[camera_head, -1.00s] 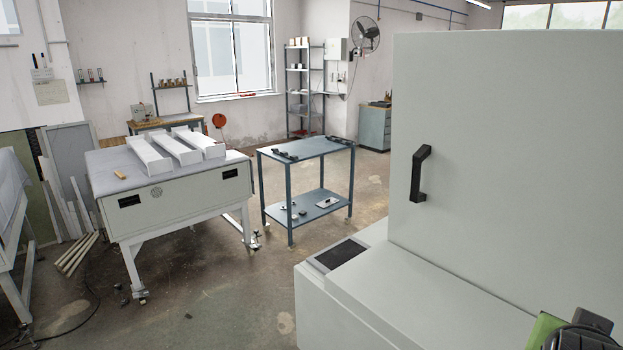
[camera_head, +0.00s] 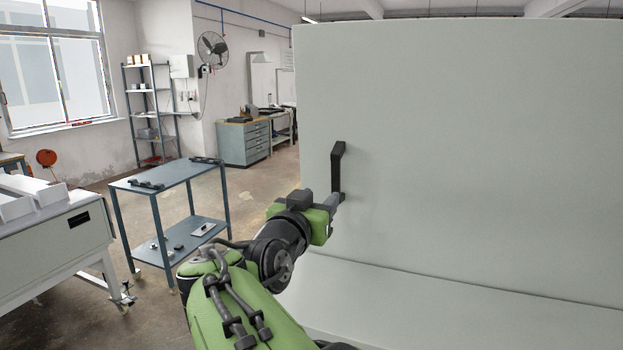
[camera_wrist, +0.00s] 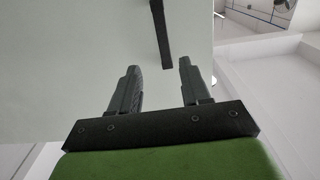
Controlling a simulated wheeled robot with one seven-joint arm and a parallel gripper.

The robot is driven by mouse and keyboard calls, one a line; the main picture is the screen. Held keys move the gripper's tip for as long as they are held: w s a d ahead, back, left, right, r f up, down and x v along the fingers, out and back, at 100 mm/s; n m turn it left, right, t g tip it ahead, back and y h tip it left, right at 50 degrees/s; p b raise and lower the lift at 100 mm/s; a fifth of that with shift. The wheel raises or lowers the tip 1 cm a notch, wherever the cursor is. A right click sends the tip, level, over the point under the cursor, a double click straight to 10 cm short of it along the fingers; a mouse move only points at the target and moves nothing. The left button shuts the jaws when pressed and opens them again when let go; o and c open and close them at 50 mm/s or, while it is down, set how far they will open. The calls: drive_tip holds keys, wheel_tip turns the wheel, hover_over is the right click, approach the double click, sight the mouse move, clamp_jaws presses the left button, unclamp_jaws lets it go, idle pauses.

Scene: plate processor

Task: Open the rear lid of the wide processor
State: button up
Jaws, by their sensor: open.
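The wide processor's pale grey lid (camera_head: 480,140) is a large upright flat panel filling the right of the head view. A black bar handle (camera_head: 337,167) stands upright near its left edge. My gripper (camera_head: 341,199) is at the handle's lower end. In the wrist view the open fingers of my gripper (camera_wrist: 158,68) point toward the lid (camera_wrist: 70,60), and the black handle (camera_wrist: 160,35) lies just beyond the fingertips, roughly in line with the gap between them. Nothing is held. Whether the fingers touch the handle or lid cannot be told.
A flat pale ledge (camera_head: 420,305) runs along the lid's foot. A blue-grey two-shelf cart (camera_head: 165,180) and a pale bench (camera_head: 40,245) stand to the left. A drawer cabinet (camera_head: 243,142) is behind. Open floor lies between the cart and the processor.

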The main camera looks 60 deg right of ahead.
sight(335, 180)
drive_tip(key=d+p, duration=0.1)
drive_tip(key=d, duration=0.3)
drive_tip(key=w+d, duration=0.1)
drive_tip(key=d, duration=0.3)
drive_tip(key=w+d+p, duration=0.1)
drive_tip(key=d, duration=0.3)
drive_tip(key=shift+w+p, duration=0.1)
drive_tip(key=shift+p, duration=0.25)
drive_tip(key=shift+w+d, duration=0.2)
drive_tip(key=shift+d, duration=0.25)
clamp_jaws()
